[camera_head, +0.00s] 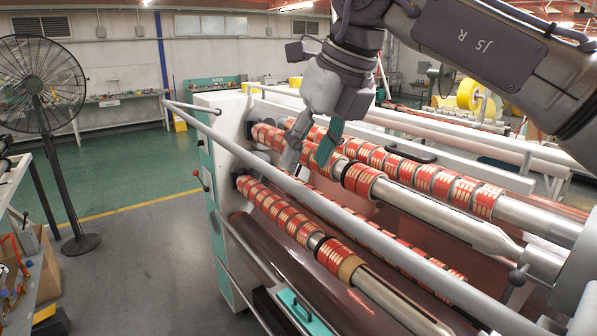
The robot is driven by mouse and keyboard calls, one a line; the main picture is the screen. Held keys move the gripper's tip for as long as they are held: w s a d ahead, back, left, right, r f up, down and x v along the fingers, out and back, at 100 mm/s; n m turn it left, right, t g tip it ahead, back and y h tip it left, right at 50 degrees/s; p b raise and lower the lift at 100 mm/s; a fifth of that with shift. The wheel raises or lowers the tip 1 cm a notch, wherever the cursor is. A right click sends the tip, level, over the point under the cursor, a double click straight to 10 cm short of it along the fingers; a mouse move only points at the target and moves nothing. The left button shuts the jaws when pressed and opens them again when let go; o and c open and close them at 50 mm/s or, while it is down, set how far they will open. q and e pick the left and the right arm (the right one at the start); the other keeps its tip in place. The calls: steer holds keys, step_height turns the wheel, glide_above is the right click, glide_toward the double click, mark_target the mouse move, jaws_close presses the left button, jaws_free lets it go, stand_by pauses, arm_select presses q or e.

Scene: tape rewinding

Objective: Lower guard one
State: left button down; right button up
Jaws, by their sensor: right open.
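A long grey guard bar (338,207) runs diagonally along the front of the rewinding machine, from the upper left to the lower right. It passes in front of the shafts with red tape rolls (279,212). My right gripper (308,158) points down from above, behind this bar, over the upper shafts of red rolls (365,181). Its two fingers are spread, one grey and one teal, with nothing held between them. Whether a finger touches a roll or the bar, I cannot tell. My left gripper is out of view.
The machine's white end housing (222,115) stands at the left end of the shafts. A black fan (42,95) stands at the far left, near a cluttered workbench (12,185). The green and grey floor (140,235) between them is clear.

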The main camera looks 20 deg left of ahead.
mark_target(297, 182)
steer(key=p+x, duration=0.1)
steer(key=x, duration=0.3)
steer(key=shift+f, duration=0.3)
steer(key=shift+a+f, duration=0.1)
steer(key=shift+f, duration=0.05)
jaws_close()
